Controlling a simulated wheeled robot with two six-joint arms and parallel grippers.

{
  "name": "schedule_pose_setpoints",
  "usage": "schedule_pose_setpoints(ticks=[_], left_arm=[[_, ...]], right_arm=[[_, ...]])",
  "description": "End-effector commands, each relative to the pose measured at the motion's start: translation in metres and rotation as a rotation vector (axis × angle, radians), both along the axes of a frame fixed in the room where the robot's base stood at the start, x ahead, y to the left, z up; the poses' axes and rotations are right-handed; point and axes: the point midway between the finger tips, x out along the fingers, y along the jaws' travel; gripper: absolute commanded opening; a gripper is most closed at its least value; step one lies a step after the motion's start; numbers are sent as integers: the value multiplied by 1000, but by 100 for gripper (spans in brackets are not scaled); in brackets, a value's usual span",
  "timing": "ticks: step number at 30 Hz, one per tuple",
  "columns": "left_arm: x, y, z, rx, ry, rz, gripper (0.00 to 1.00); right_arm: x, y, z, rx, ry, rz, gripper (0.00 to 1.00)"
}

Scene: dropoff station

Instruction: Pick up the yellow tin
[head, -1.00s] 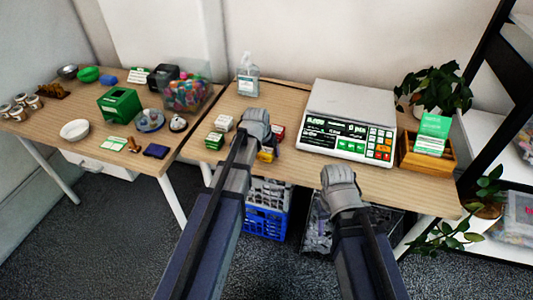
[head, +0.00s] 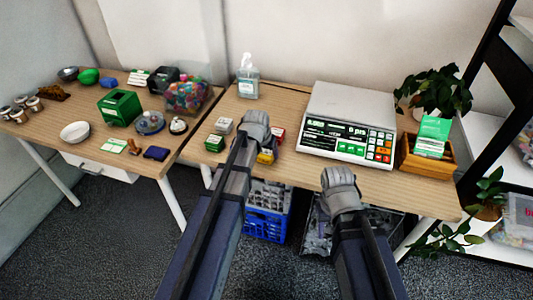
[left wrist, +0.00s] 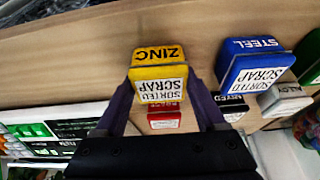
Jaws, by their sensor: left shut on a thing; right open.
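The yellow tin (left wrist: 158,72) is lettered ZINC and SORTED SCRAP. In the left wrist view it sits between the two fingers of my left gripper (left wrist: 165,102), which is shut on it. In the head view only a small part of the yellow tin (head: 266,157) shows beside my left gripper (head: 257,132), near the table's front edge. I cannot tell whether it touches the tabletop. My right gripper (head: 340,187) is open and empty at the front edge, before the scale.
A blue STEEL tin (left wrist: 253,66) stands close beside the yellow one. Red (left wrist: 164,122), black (left wrist: 232,105), white (left wrist: 285,98) and green (head: 214,142) tins are near. The scale (head: 350,105) stands to the right, a sanitizer bottle (head: 248,82) behind.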

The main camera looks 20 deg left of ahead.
Motion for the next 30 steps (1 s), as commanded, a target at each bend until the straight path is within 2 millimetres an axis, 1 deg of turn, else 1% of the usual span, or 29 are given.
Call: schedule_pose_setpoints(ticks=[5,8,22,26,30], left_arm=[[0,0,10,0,0,0,0],[0,0,20,0,0,0,0],[0,0,89,0,0,0,0],[0,0,99,0,0,0,0],[0,0,101,0,0,0,0]], right_arm=[[0,0,10,0,0,0,50],[0,0,20,0,0,0,50],[0,0,89,0,0,-1,50],[0,0,99,0,0,-1,50],[0,0,101,0,0,-1,50]])
